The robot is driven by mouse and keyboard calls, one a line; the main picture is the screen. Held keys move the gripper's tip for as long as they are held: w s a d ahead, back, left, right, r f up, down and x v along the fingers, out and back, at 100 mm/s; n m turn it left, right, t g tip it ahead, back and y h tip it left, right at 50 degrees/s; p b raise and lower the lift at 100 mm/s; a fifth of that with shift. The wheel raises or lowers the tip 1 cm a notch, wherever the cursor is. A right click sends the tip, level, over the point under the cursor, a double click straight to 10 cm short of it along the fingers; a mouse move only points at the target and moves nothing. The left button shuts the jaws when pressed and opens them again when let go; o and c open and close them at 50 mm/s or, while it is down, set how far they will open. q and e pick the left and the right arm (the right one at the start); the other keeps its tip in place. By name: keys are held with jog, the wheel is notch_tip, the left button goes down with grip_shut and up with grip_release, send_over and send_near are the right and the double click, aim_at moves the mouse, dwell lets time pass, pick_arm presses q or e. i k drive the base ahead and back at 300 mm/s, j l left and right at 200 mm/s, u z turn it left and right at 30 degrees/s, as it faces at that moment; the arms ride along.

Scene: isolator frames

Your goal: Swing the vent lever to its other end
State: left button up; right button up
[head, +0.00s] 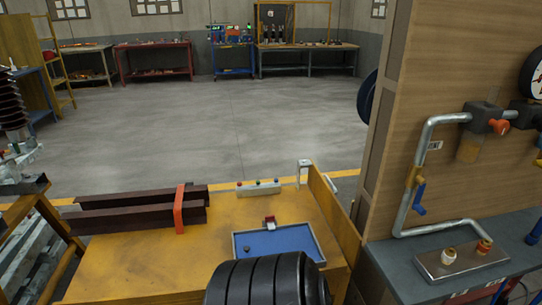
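A blue lever (419,197) hangs down from a brass-coloured valve (414,176) on the vertical run of a grey pipe (403,212), at the right of the head view. A small label (434,146) sits beside the pipe above it; I cannot read it. An orange knob (498,127) is on a grey block higher up the pipework. Another blue handle (534,238) is cut by the right edge. I cannot tell for certain which handle is the vent lever. Neither gripper is in view.
A wooden panel (458,60) backs the pipes above a grey bench (385,258) with a metal block (461,262). A yellow table (140,262) holds dark beams (130,222) and a blue tray (285,240). A black ribbed object (262,282) fills the bottom centre. Open floor lies behind.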

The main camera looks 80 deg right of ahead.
aim_at(416, 206)
jog(key=z, duration=0.5)
jog(key=k+z, duration=0.1)
jog(key=z, duration=0.9)
jog(key=l+z, duration=0.1)
jog(key=z, duration=0.4)
jog(key=k+z, duration=0.1)
jog(key=z, duration=0.4)
jog(key=l+z, duration=0.1)
jog(key=z, duration=0.4)
jog(key=l+z, duration=0.1)
jog(key=z, duration=0.4)
